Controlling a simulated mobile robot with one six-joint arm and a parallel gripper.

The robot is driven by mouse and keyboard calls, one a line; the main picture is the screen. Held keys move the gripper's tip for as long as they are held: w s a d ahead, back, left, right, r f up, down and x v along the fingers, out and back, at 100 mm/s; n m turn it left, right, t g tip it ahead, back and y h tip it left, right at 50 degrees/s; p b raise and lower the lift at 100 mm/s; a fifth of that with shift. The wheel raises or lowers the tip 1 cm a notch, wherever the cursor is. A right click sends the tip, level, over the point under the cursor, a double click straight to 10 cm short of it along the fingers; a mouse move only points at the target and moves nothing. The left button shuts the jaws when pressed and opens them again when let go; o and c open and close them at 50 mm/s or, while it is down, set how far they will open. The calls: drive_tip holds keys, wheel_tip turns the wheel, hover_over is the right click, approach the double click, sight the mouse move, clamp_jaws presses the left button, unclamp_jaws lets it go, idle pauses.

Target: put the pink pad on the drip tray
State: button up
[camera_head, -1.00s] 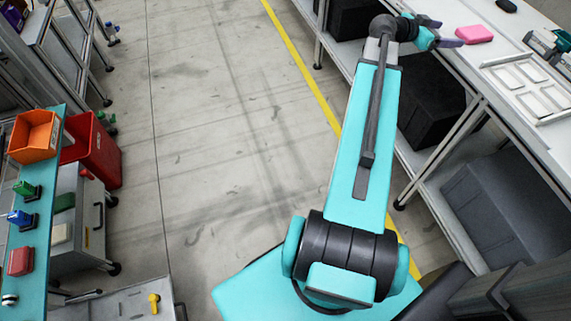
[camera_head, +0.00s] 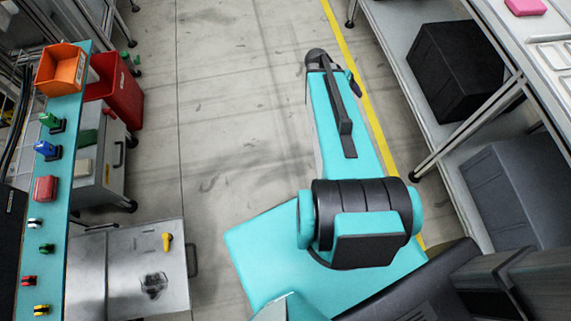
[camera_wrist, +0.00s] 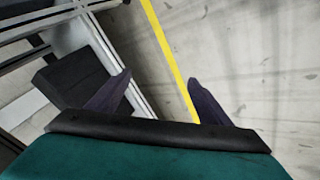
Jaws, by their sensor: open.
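The pink pad (camera_head: 525,6) lies on the white workbench top at the upper right of the head view, cut by the top edge of the picture. My gripper is hidden behind my arm in the head view. In the wrist view my gripper (camera_wrist: 158,97) is open and empty, its two dark fingers spread apart over the floor and the yellow line. The gripper is well to the left of the pad and apart from it. I cannot make out the drip tray for certain in these views.
The white workbench (camera_head: 535,60) with a pale compartment tray (camera_head: 553,57) stands at right, black and grey bins (camera_head: 455,70) below. At left are a teal shelf (camera_head: 62,150) with an orange bin (camera_head: 61,70), a red bin (camera_head: 118,92) and a metal cabinet (camera_head: 150,265). The middle floor is clear.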

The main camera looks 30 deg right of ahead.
drive_tip(key=s+a+f+n+g+y, duration=0.1)
drive_tip(key=s+a+f+n+y, duration=0.15)
drive_tip(key=a+f, duration=0.55)
drive_tip(key=s+a+f+n+y, duration=0.1)
drive_tip(key=s+a+f+n, duration=0.25)
drive_tip(key=a, duration=0.75)
drive_tip(key=s+a+f+n+g+y, duration=0.1)
drive_tip(key=s+a+f, duration=0.2)
drive_tip(key=s+a, duration=0.3)
drive_tip(key=s+a+f+n+g+y, duration=0.2)
drive_tip(key=s+a+f, duration=0.1)
drive_tip(key=s+a, duration=0.4)
drive_tip(key=shift+s+a+f+n, duration=0.2)
drive_tip(key=shift+a+n, duration=0.1)
drive_tip(key=shift+a, duration=0.85)
drive_tip(key=shift+w, duration=0.1)
